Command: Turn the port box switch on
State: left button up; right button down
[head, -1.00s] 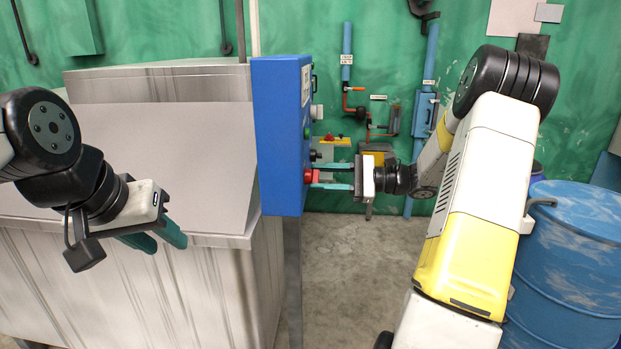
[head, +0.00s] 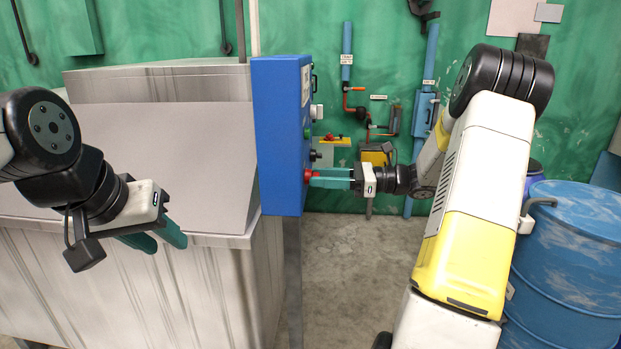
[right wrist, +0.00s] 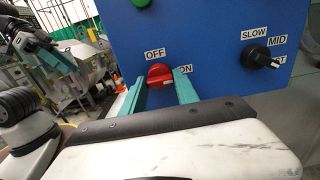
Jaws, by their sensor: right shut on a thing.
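The blue port box (head: 278,140) stands on a post in the middle of the head view, its switch panel facing right. Its red switch (right wrist: 160,75) shows in the right wrist view between an OFF label (right wrist: 154,54) above and an ON label (right wrist: 185,69) to the right. Its exact setting is hard to read. My right gripper (head: 311,177) is shut on the red switch, its teal fingers either side of it; the fingers hide part of the switch in the head view. My left gripper (head: 157,240) is empty, its fingers apart, in front of the metal vat.
A black speed knob (right wrist: 256,57) with SLOW and MID labels sits beside the red switch. A pale metal vat (head: 120,280) fills the left. Blue drums (head: 575,240) stand at the right. Pipes and valves run along the green wall (head: 290,25). Grey floor is clear right of the post.

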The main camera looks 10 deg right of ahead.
dwell(0.5)
jog(key=c, duration=0.9)
grip_release()
jog(key=shift+d, duration=0.1)
jog(key=v, duration=0.7)
jog(key=shift+s+d, duration=0.1)
jog(key=shift+d, duration=0.25)
